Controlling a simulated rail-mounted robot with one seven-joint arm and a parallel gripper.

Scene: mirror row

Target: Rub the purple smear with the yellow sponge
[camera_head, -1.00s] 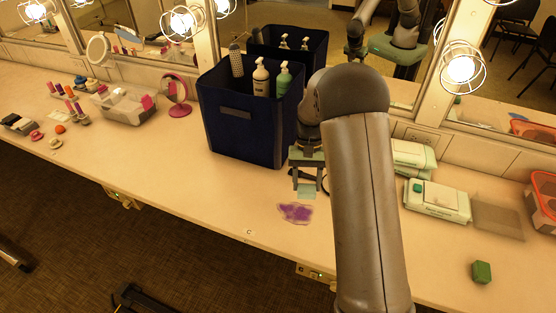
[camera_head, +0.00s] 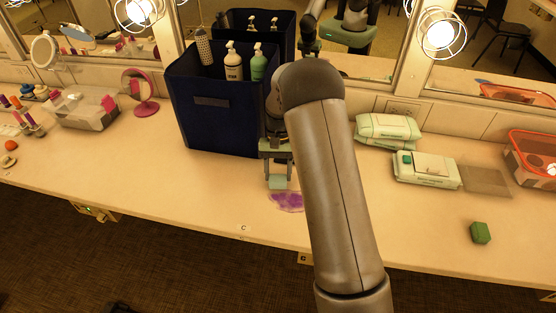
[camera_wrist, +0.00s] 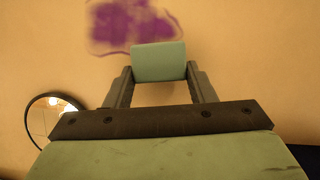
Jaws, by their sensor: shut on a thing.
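My gripper (camera_head: 278,176) is shut on a small pale green block (camera_head: 278,182), which looks like a sponge but does not look yellow. In the wrist view, the block (camera_wrist: 159,62) sits between the two fingertips (camera_wrist: 160,76). The purple smear (camera_head: 289,202) is on the counter just in front of the block, partly hidden by my arm in the head view. In the wrist view, the smear (camera_wrist: 122,24) lies beyond and left of the block, which overlaps its near edge. I cannot tell whether the block touches the counter. No yellow sponge shows.
A dark blue bin (camera_head: 225,125) with bottles stands behind my gripper. A round dark-rimmed mirror (camera_wrist: 42,118) lies close by. Wipe packs (camera_head: 427,170), a dark green block (camera_head: 480,232) and an orange-rimmed container (camera_head: 530,155) are on the right. The counter left of the smear is clear.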

